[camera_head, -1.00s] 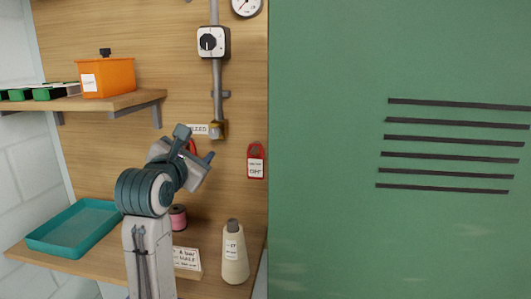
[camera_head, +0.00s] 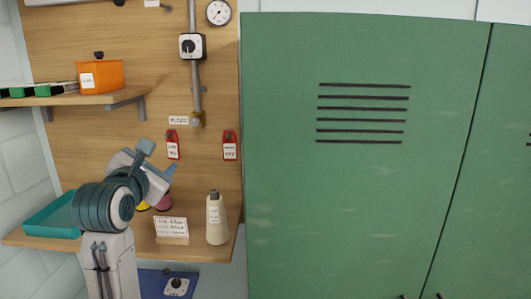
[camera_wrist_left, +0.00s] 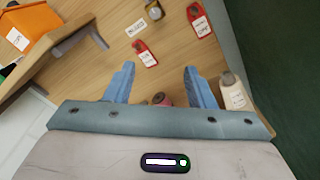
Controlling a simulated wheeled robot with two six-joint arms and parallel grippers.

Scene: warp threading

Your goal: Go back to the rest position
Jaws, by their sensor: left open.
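My left gripper (camera_head: 158,160) is raised in front of the wooden board, above the lower shelf. In the left wrist view its two blue fingers (camera_wrist_left: 158,85) stand wide apart with nothing between them. A pink spool (camera_head: 164,203) and a yellow spool (camera_head: 143,206) sit on the lower shelf, partly hidden behind the gripper. A cream bottle (camera_head: 216,220) stands to the right of a white label card (camera_head: 171,228). My right gripper is not in these views.
A teal tray (camera_head: 45,222) lies at the left of the lower shelf. An orange bin (camera_head: 99,76) stands on the upper shelf (camera_head: 120,96). Red tags (camera_head: 229,146) hang on the board. A green locker (camera_head: 355,190) fills the right side.

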